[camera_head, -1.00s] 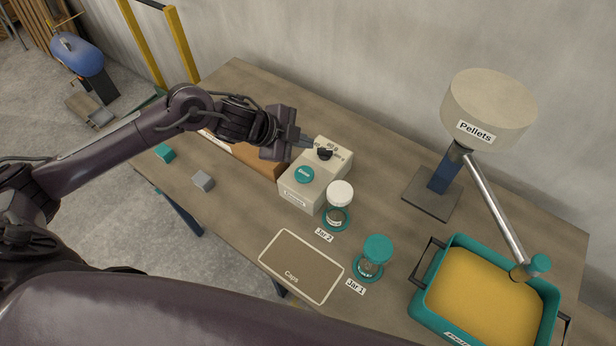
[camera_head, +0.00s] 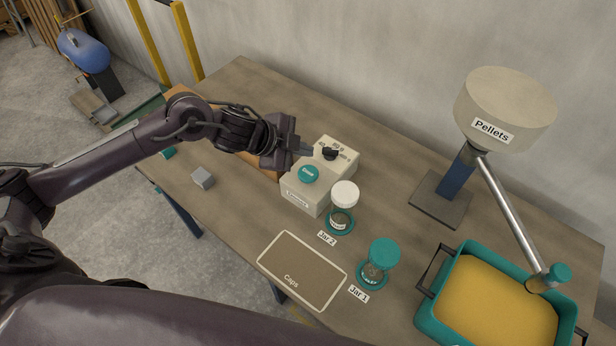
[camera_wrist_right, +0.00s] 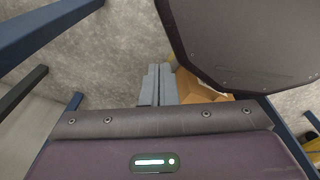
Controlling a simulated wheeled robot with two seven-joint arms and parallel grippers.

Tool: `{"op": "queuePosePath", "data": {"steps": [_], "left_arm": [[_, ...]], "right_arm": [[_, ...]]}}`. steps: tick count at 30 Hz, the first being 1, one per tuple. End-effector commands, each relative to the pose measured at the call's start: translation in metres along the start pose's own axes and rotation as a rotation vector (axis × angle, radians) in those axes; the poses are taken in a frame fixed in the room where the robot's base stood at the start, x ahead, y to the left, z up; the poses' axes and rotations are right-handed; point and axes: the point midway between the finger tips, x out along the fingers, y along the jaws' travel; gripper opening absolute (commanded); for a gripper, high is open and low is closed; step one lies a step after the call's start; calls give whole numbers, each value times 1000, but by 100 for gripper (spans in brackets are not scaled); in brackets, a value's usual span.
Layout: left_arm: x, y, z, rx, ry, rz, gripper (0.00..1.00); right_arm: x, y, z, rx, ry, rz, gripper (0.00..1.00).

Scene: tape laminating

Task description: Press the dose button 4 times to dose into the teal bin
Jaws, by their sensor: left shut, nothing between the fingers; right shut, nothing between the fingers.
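The teal dose button (camera_head: 308,174) sits on top of a cream dispenser box (camera_head: 301,196), beside a black dial (camera_head: 330,154). My left gripper (camera_head: 308,151) is shut and empty. Its tips are just behind the button and left of the dial; I cannot tell whether they touch the box. The teal bin (camera_head: 425,318) stands at the right front, filled with yellow pellets, under the spout of the Pellets hopper (camera_head: 505,110). My right gripper (camera_wrist_right: 160,84) is shut and empty in the right wrist view and does not show in the head view.
Jar 2 (camera_head: 341,219) with a white lid and Jar 1 (camera_head: 375,270) with a teal lid stand in front of the box. A Caps area (camera_head: 300,271) is marked on the table. A grey cube (camera_head: 202,178) lies at the left. The table's back middle is clear.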

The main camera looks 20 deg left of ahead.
Motion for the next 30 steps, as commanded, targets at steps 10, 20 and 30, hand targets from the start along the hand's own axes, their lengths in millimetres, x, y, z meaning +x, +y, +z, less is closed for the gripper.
{"op": "queuePosePath", "data": {"steps": [10,20,30], "left_arm": [[33,24,23,0,1,2,0],[34,25,24,-1,0,1,0],[34,25,24,0,0,1,0]], "right_arm": [[38,-2,2,0,2,-2,0],[38,-12,0,1,5,-14,0],[39,-10,0,0,4,-11,0]]}}
